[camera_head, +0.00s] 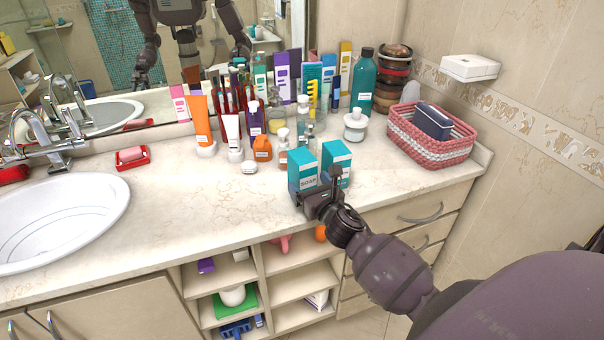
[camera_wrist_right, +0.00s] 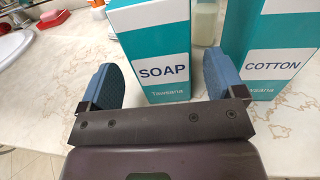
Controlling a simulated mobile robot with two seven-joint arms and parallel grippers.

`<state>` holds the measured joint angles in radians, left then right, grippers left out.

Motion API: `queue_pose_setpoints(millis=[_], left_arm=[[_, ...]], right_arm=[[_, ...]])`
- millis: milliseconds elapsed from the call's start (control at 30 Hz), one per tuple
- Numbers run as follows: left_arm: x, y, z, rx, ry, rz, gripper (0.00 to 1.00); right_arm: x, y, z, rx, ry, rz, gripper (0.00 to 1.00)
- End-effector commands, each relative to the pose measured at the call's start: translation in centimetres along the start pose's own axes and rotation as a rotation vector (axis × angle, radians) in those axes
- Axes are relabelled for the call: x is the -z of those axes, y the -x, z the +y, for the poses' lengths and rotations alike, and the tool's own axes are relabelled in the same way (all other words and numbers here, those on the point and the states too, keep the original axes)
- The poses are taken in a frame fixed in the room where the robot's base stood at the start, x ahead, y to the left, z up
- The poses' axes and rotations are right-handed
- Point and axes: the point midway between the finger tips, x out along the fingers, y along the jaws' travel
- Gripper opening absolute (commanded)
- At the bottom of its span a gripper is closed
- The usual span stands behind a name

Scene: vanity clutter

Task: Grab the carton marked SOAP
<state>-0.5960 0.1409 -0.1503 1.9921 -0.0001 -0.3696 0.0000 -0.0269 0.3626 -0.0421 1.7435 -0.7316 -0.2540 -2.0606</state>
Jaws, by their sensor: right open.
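The teal and white carton marked SOAP (camera_head: 302,169) stands upright near the front edge of the counter. In the right wrist view the SOAP carton (camera_wrist_right: 160,60) stands between the two blue finger pads. My right gripper (camera_head: 312,196) is open, with one pad on each side of the carton; it also shows in the right wrist view (camera_wrist_right: 162,86). The right pad is close to the carton's side, and I cannot tell whether it touches. A similar carton marked COTTON (camera_head: 337,160) stands just to the right, partly beyond the right pad in the wrist view (camera_wrist_right: 272,62). My left gripper is not in view.
Bottles and tubes, among them an orange tube (camera_head: 199,120) and a small orange bottle (camera_head: 263,149), stand behind the cartons. A pink woven basket (camera_head: 432,150) is at the right. The counter (camera_head: 200,220) is clear between the sink (camera_head: 60,215) and the cartons.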

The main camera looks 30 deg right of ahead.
Motion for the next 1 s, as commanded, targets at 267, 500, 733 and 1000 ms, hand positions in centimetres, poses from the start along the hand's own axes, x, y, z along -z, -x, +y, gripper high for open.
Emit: queue_pose_setpoints(millis=[267, 500, 733, 1000], left_arm=[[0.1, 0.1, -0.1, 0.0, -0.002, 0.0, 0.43], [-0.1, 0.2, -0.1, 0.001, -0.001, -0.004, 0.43], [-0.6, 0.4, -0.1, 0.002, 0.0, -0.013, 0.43], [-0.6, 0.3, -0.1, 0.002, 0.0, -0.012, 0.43]], right_arm=[[0.4, -3.5, -0.2, 0.0, -0.002, -0.001, 0.88], [0.4, -4.9, -0.2, 0.0, -0.001, 0.0, 0.88], [0.4, -4.8, -0.2, 0.0, -0.001, 0.0, 0.81], [0.4, -4.8, -0.2, 0.0, -0.001, 0.0, 0.39]])
